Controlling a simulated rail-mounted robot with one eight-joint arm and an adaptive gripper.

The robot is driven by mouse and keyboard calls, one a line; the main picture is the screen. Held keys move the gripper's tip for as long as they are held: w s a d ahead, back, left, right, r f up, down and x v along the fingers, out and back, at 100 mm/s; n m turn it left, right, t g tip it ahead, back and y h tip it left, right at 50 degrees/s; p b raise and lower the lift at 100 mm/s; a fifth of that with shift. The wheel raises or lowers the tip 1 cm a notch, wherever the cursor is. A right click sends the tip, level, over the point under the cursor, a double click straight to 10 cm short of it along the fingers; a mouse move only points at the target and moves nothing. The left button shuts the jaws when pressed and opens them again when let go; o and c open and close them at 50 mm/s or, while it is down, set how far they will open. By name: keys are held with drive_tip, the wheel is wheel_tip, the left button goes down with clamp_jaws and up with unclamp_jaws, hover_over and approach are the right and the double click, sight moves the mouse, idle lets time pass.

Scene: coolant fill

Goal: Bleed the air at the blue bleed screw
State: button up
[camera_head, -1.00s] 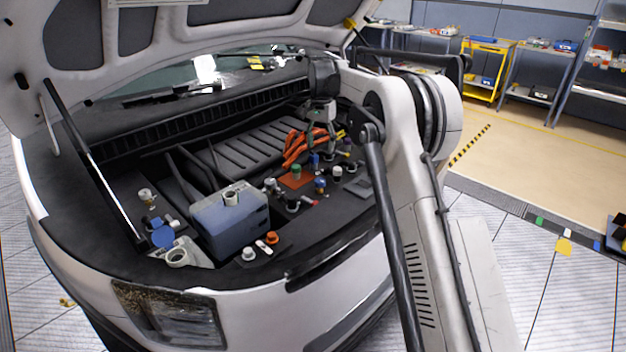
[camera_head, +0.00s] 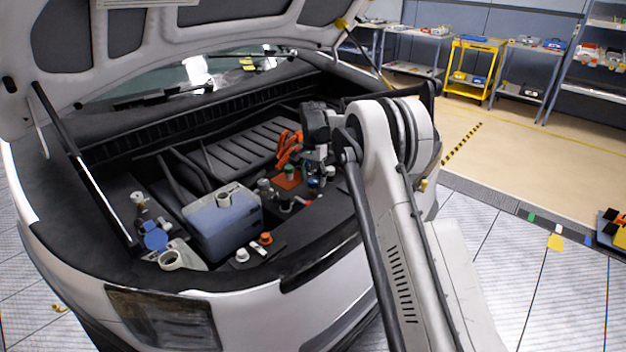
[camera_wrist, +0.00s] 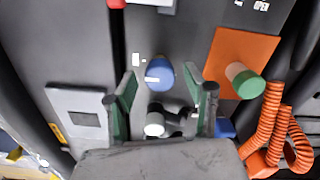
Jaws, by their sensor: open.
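A blue round knob (camera_wrist: 159,74), which looks like the blue bleed screw, stands on the dark deck in the wrist view, with small white labels beside it. My gripper (camera_wrist: 160,80) is open, one finger on each side of the knob, with gaps visible on both sides. How high the fingertips are above it I cannot tell. In the head view my gripper (camera_head: 316,160) hangs over the right part of the engine bay and partly hides the small fittings there.
A green-topped cylinder (camera_wrist: 242,80) on an orange plate (camera_wrist: 228,50) stands right of my fingers, with orange hoses (camera_wrist: 272,125) beyond. A white-capped fitting (camera_wrist: 155,124) is close to the fingers. A grey plate (camera_wrist: 62,100) lies left. The blue-grey tank (camera_head: 215,235) stands left in the bay.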

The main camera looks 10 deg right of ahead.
drive_tip(key=shift+f, duration=0.2)
drive_tip(key=c, duration=1.1)
